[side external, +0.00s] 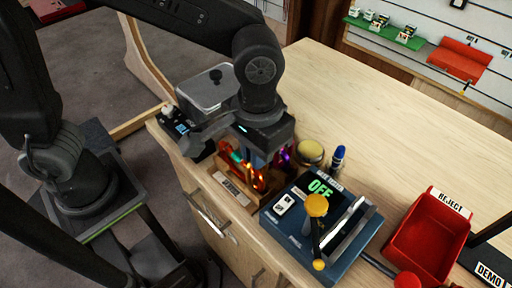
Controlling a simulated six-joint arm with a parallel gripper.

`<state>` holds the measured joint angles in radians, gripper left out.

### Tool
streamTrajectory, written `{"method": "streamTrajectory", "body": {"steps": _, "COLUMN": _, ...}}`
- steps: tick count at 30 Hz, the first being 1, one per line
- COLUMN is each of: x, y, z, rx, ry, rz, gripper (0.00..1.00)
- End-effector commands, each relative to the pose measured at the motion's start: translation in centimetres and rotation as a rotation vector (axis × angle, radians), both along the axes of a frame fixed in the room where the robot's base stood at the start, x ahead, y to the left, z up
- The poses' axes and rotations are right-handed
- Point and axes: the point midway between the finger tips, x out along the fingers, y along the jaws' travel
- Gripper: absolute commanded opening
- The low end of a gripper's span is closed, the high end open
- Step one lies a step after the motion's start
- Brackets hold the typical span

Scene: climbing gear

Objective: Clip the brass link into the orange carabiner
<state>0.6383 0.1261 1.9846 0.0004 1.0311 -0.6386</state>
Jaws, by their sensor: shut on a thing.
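My gripper (262,160) points down over a wooden rack (233,190) at the front edge of the bench. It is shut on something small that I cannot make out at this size. An orange carabiner (258,181) shows as a bright orange shape just below the fingers, at the rack. Red, teal and purple pieces of gear show close around it. I cannot pick out the brass link for certain; the gripper body and fingers hide part of this area. I cannot tell whether any link touches the carabiner.
Right of the rack stands a blue device (320,222) reading OFF, with a yellow-knobbed lever (317,207). Behind it are a round yellowish tin (310,152) and a blue-capped bottle (338,158). A red REJECT bin (425,240) stands far right. The back of the bench (390,130) is clear.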

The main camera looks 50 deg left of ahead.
Motion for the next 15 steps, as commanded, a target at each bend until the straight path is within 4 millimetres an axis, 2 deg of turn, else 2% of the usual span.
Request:
{"method": "streamTrajectory", "body": {"steps": 8, "x": 0.00, "y": -0.01, "z": 0.03, "rx": -0.001, "ry": 0.000, "rz": 0.000, "gripper": 0.00}}
{"method": "streamTrajectory", "body": {"steps": 9, "x": 0.01, "y": -0.01, "z": 0.03, "rx": -0.001, "ry": -0.001, "rz": 0.000, "gripper": 0.12}}
{"method": "streamTrajectory", "body": {"steps": 15, "x": 0.00, "y": 0.00, "z": 0.03, "rx": -0.001, "ry": 0.000, "rz": 0.000, "gripper": 0.31}}
